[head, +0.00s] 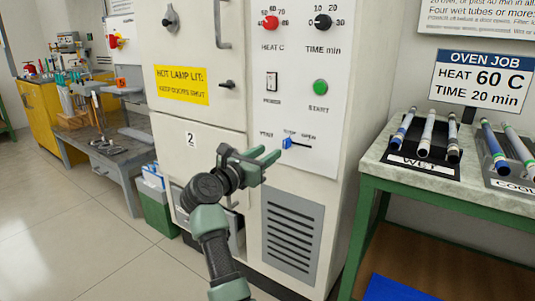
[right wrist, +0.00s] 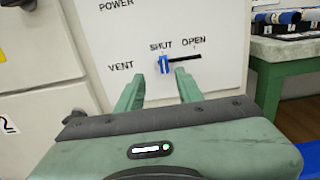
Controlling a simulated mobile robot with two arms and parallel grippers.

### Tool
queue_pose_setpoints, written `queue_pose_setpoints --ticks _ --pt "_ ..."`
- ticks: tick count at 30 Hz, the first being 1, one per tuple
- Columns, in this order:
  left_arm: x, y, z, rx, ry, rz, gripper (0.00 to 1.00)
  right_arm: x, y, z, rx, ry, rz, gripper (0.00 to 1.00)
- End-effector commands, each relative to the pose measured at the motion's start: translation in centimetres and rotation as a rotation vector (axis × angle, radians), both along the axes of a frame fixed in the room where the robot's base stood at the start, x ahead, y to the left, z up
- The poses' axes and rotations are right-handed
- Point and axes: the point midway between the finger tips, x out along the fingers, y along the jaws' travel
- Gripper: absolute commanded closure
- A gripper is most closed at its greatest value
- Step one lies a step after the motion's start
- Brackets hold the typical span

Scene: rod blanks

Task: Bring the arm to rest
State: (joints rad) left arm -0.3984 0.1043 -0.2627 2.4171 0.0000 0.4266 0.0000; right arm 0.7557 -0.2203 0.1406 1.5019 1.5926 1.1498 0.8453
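My right gripper (head: 268,156) is raised in front of the white oven's (head: 340,160) control panel. Its two fingers are apart with nothing between them, as the right wrist view (right wrist: 160,92) also shows. The blue vent slider knob (head: 287,143) is just beyond the fingertips; in the right wrist view the knob (right wrist: 164,64) stands under the word SHUT, at the left end of its slot, with a gap to the fingers. My left gripper is not in view.
A green-framed bench (head: 375,170) at right holds a WET tray (head: 418,163) and a COOL tray (head: 505,180) with tubes. A grey bench (head: 85,138) and green bin (head: 157,205) stand left. The floor (head: 70,235) at front left is clear.

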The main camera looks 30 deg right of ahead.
Motion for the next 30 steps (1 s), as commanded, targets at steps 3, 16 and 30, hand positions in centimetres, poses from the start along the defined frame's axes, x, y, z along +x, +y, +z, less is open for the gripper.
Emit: queue_pose_setpoints --ticks 3,16,30 --pt "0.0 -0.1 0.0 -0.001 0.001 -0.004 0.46 0.0 0.0 0.0 0.0 0.0 -0.001 0.64" --pt "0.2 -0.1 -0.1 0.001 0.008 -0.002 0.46 -1.5 -0.4 0.3 -0.105 0.045 -0.026 0.64" --pt "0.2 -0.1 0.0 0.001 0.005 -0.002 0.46 -18.4 15.3 5.0 -1.549 0.749 -0.445 0.64"
